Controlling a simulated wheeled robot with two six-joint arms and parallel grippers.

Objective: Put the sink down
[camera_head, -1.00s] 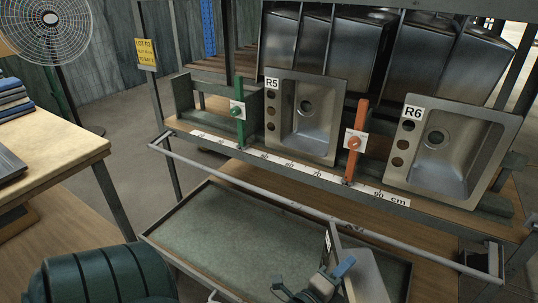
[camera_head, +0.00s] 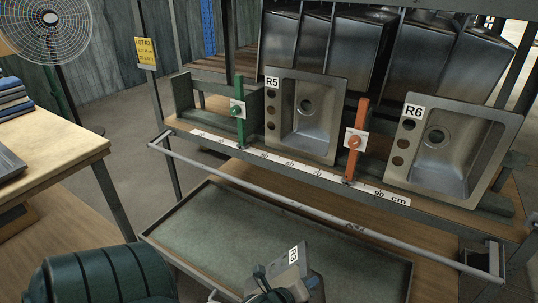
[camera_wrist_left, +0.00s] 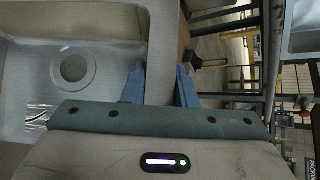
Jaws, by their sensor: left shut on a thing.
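A grey metal sink with a label that seems to read R3 (camera_head: 288,268) is at the bottom of the head view, over the front part of the green-lined tray (camera_head: 215,232). My left gripper (camera_head: 268,283) is shut on its edge. In the left wrist view the sink's basin and round drain (camera_wrist_left: 75,67) fill the left side, and its rim passes between the blue fingers of my left gripper (camera_wrist_left: 160,88). Much of the sink is cut off or hidden in the head view. My right gripper is not in view.
Sinks R5 (camera_head: 325,140) and R6 (camera_head: 470,155) lean on the rack above a centimetre scale (camera_head: 290,165). Green (camera_head: 239,115) and orange (camera_head: 358,125) posts flank R5. The bay left of the green post is empty. A rail (camera_head: 300,212) crosses the rack's front.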

